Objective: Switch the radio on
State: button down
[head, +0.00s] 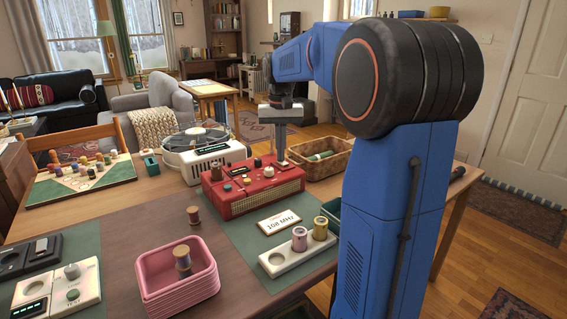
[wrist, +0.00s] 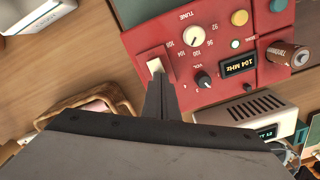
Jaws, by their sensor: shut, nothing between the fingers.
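The red radio (head: 253,190) stands on the table. In the wrist view, the radio (wrist: 205,75) shows a tuning dial (wrist: 194,36), a VOL knob (wrist: 203,79), a lit display (wrist: 239,65) reading 104 MHz, a small pale light (wrist: 235,44), and yellow and teal buttons. A white rocker switch (wrist: 155,66) sits at the panel's edge. My gripper (head: 281,158) is shut and empty, pointing down at the radio's right end. In the wrist view, the gripper tips (wrist: 159,78) are right beside the switch; I cannot tell whether they touch it.
A brown spool (wrist: 287,54) is on the radio's other end. A white radio (head: 210,163) and a turntable (head: 197,137) stand behind. A wicker basket (head: 325,166) is to the right. A 108 MHz card (head: 279,222), a tray of spools (head: 285,262) and pink trays (head: 177,290) are in front.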

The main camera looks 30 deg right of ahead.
notch_tip(320, 180, up, 7)
dwell(1.1)
jog(key=shift+s+f, duration=0.1)
dwell(0.4)
